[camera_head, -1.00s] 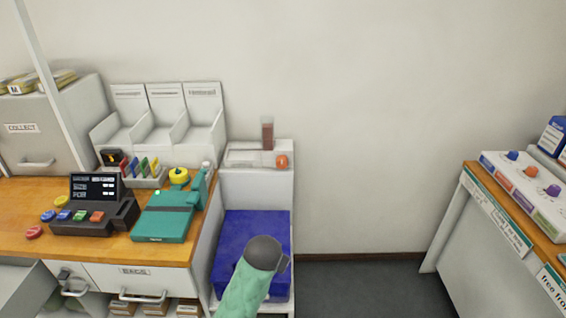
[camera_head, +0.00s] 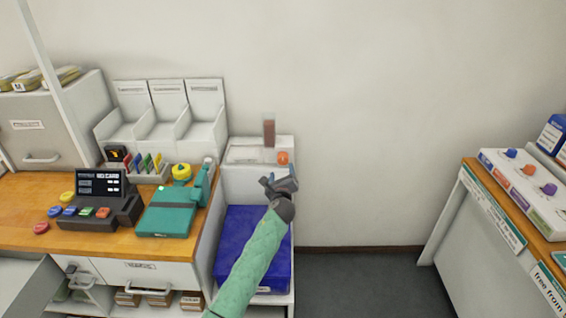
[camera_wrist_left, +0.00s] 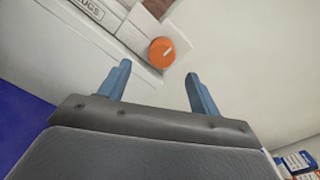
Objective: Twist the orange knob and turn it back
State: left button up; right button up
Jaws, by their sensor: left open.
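The orange knob (camera_head: 282,158) is on the front face of a white unit (camera_head: 245,180) against the wall. In the left wrist view the orange knob (camera_wrist_left: 162,53) is round with a pale mark on its face. My left gripper (camera_head: 280,180) is just below and in front of the knob in the head view. In the left wrist view its two blue fingers (camera_wrist_left: 155,85) are apart, with the knob beyond their tips and between their lines. Nothing is between the fingers. My right gripper is not in view.
A brownish-red block (camera_head: 269,133) stands on top of the white unit. A blue bin (camera_head: 245,235) sits below in the unit. A teal device (camera_head: 168,215) and a dark terminal (camera_head: 95,210) stand on the wooden counter at left. The wall to the right is bare.

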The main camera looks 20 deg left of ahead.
aim_at(282, 161)
pick_arm(q)
jog(key=shift+m, duration=0.4)
jog(key=shift+p+x, duration=0.95)
jog(key=shift+x, duration=2.95)
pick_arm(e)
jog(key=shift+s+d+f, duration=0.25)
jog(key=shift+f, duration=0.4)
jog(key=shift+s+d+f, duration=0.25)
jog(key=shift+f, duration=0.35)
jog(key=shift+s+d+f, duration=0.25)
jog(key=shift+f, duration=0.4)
pick_arm(q)
jog(key=shift+d+r, duration=0.15)
jog(key=shift+r, duration=0.05)
jog(key=c, duration=1)
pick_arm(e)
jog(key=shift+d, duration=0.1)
